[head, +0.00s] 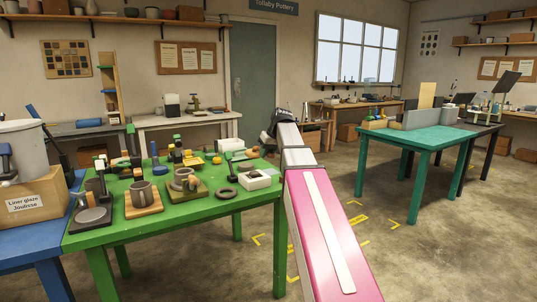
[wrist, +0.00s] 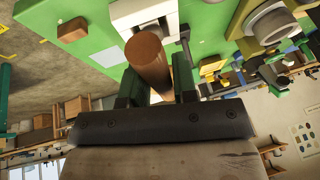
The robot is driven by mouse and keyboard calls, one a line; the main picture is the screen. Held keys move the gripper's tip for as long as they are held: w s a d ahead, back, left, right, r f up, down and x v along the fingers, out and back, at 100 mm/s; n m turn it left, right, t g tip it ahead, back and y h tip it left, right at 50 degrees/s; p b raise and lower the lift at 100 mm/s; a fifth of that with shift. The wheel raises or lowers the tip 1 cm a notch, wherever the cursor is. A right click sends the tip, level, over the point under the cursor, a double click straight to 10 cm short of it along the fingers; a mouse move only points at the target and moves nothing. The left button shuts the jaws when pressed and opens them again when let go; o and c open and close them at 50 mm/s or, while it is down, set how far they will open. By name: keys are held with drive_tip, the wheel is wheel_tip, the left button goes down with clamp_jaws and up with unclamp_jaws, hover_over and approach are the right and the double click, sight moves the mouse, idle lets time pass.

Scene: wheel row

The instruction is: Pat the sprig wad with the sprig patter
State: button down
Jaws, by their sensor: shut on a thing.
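My gripper (wrist: 157,88) is shut on a brown, round-ended wooden cylinder (wrist: 148,58), which I take to be the sprig patter. It stands out between the two dark fingers. In the wrist view its far end shows in front of a white block (wrist: 128,14) on the green table; I cannot tell whether they touch. In the head view a white block (head: 262,184) with a hollow in its top sits near the table's right edge. I cannot clearly make out the sprig wad.
The green table (head: 200,210) holds a mug (head: 141,194) on a wooden board, a dark ring (head: 227,193), a second vessel (head: 186,180) and several small tools. A teal table (head: 430,142) stands to the right. The floor between the tables is open.

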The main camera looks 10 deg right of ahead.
idle(0.3)
drive_tip(key=shift+f, duration=3.5)
wheel_tip(320, 180, up, 4)
drive_tip(key=shift+r, duration=0.1)
wheel_tip(320, 180, down, 6)
wheel_tip(320, 180, up, 6)
drive_tip(key=shift+f, duration=0.25)
